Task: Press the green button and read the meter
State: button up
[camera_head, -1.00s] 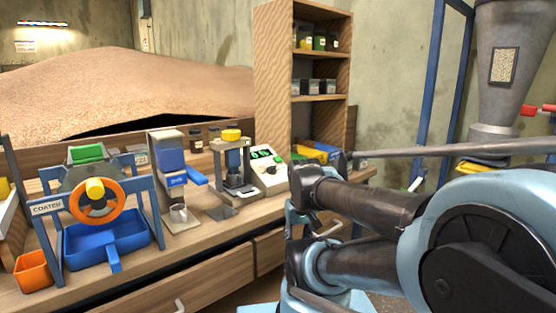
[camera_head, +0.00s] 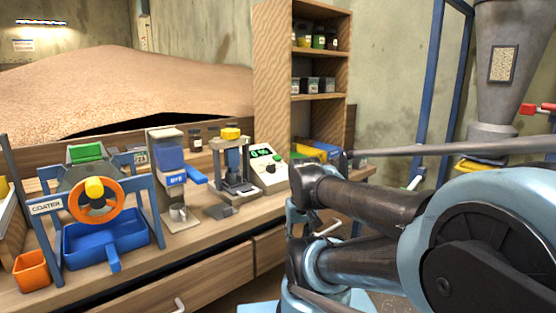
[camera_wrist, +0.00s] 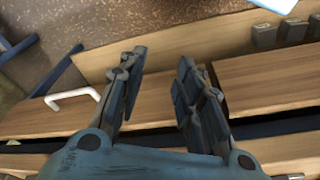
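The meter (camera_head: 267,170) is a pale box with a dark display showing green characters, at the right part of the bench in the head view. The characters are too small to read surely. A green button (camera_head: 269,169) appears on its face below the display, with a dark knob near it. My gripper (camera_wrist: 158,88) shows in the wrist view with its two dark fingers apart and nothing between them. It is above the wooden drawer fronts and bench edge. The meter is not seen in the wrist view. In the head view my gripper cannot be made out behind my arm.
A press with a yellow top (camera_head: 231,133) stands just left of the meter. A blue dispenser (camera_head: 168,158) and the coater with an orange wheel (camera_head: 97,200) are farther left. A wooden shelf (camera_head: 272,75) rises behind. A white drawer handle (camera_wrist: 72,98) is near my gripper.

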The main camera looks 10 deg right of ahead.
grip_shut()
dwell(1.0)
